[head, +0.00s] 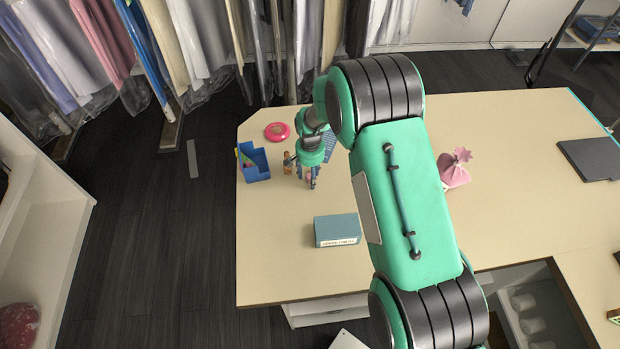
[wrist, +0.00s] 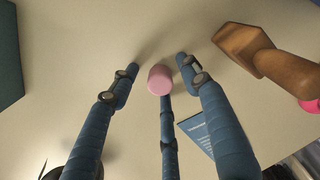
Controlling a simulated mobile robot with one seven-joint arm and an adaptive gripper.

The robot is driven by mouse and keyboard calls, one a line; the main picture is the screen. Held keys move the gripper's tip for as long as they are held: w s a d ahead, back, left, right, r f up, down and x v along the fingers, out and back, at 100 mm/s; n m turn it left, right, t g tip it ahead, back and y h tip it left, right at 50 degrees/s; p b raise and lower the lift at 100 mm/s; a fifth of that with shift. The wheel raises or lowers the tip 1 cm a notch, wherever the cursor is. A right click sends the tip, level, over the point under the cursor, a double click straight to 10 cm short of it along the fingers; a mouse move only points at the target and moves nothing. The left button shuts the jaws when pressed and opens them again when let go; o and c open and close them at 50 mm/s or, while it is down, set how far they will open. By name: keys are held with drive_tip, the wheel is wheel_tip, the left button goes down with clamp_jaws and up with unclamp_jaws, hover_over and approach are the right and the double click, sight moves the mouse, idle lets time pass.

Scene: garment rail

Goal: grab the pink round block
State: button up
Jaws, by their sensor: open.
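The pink round block (wrist: 160,80) shows in the wrist view on the pale table, between the tips of my gripper's blue fingers. My gripper (wrist: 157,68) is open, with one finger to the left of the block, one to the right and one below it in the picture. I cannot tell whether any finger touches the block. In the head view my gripper (head: 311,182) points down over the left part of the table, and I cannot make out the block there.
A brown wooden object (wrist: 262,58) lies close right of my fingers. A teal box (head: 337,230), a blue bin (head: 256,164), a red-pink ring-like object (head: 277,131) and a pink pouch (head: 455,170) stand on the table (head: 275,270). Garments hang behind.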

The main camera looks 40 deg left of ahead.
sight(310, 175)
clamp_jaws()
drive_tip(key=shift+r, duration=0.2)
drive_tip(key=shift+r+b, duration=0.6)
drive_tip(key=shift+r, duration=4.25)
